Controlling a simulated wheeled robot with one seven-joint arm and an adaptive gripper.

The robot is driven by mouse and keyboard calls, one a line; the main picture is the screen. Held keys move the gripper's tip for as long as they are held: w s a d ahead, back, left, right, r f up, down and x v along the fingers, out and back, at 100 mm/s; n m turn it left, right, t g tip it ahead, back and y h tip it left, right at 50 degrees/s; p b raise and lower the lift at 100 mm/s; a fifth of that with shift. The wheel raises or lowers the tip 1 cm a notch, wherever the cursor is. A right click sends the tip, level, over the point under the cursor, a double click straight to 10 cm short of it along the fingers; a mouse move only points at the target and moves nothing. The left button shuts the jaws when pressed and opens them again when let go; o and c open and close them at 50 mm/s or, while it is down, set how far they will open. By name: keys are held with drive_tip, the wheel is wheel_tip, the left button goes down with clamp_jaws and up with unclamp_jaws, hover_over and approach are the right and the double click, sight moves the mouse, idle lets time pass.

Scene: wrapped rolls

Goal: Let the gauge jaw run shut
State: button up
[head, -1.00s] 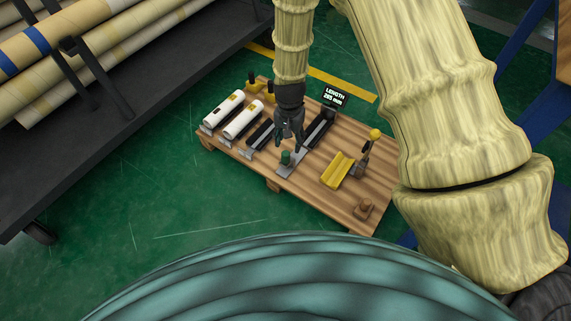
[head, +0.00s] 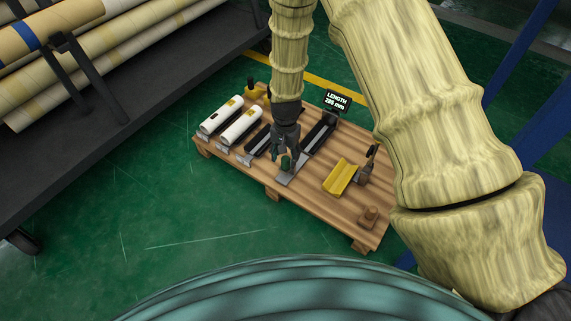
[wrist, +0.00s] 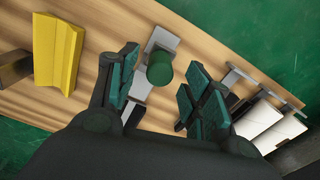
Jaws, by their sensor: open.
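The length gauge is a long dark channel (head: 318,136) on the wooden pallet, with a display (head: 337,101) at its far end reading LENGTH and what looks like 285 mm. At its near end is a grey jaw plate (wrist: 163,41) with an upright green knob (wrist: 159,70); the knob also shows in the head view (head: 286,163). My gripper (head: 287,152) is over the near end of the gauge. In the wrist view my gripper (wrist: 162,64) is open, its dark green fingers on either side of the knob with gaps showing.
Two white wrapped rolls (head: 240,125) lie in holders at the pallet's left. A yellow trough (head: 341,177) is to the right, with a small brown block (head: 369,215) near the corner. A dark rack of long rolls (head: 75,120) stands at left. Green floor is clear in front.

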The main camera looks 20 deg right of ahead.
sight(286, 166)
drive_tip(key=shift+f+b, duration=0.5)
drive_tip(key=shift+f, duration=1)
clamp_jaws()
